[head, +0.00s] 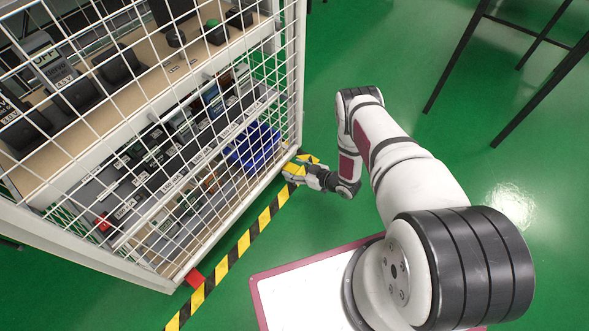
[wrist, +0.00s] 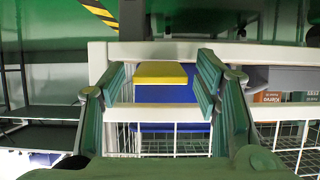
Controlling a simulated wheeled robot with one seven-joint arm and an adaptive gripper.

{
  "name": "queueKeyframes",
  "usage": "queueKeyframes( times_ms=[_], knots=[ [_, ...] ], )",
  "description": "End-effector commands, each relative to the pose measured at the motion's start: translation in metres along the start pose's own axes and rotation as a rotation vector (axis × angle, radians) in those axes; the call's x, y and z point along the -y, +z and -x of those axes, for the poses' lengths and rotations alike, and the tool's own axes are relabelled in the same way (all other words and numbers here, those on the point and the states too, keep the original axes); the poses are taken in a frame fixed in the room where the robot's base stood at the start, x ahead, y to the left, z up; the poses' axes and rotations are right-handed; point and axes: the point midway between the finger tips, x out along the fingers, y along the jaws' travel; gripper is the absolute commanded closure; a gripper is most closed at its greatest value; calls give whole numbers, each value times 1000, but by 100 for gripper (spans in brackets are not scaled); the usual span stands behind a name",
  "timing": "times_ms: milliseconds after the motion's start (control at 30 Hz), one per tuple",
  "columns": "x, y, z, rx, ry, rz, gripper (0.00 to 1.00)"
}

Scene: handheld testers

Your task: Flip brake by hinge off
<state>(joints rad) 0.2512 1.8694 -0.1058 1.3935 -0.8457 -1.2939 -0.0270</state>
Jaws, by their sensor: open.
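The white wire-mesh rack (head: 172,205) stands on the green floor at the left. A red tab (head: 194,278) sticks out at its near bottom corner; I cannot tell whether it is the brake. My gripper (head: 295,171) is low by the rack's far bottom corner, beside a yellow part. In the wrist view my gripper (wrist: 160,88) is open, its green-looking fingers on either side of a flat yellow piece (wrist: 160,73). The yellow piece lies in front of something blue. Contact with the fingers cannot be told. No hinge is clearly visible.
Yellow-black floor tape (head: 238,248) runs along the rack's base. A blue bin (head: 252,146) and several labelled devices are inside the rack. Dark stool or table legs (head: 458,55) stand at the upper right. Green floor is clear between them.

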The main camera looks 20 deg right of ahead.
Motion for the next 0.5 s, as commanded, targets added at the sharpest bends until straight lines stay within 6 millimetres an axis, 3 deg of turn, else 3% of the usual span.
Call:
queueKeyframes(
  times_ms=[500],
  knots=[
    [0, 1, 94, 3, 2, -2, 43]
  ],
)
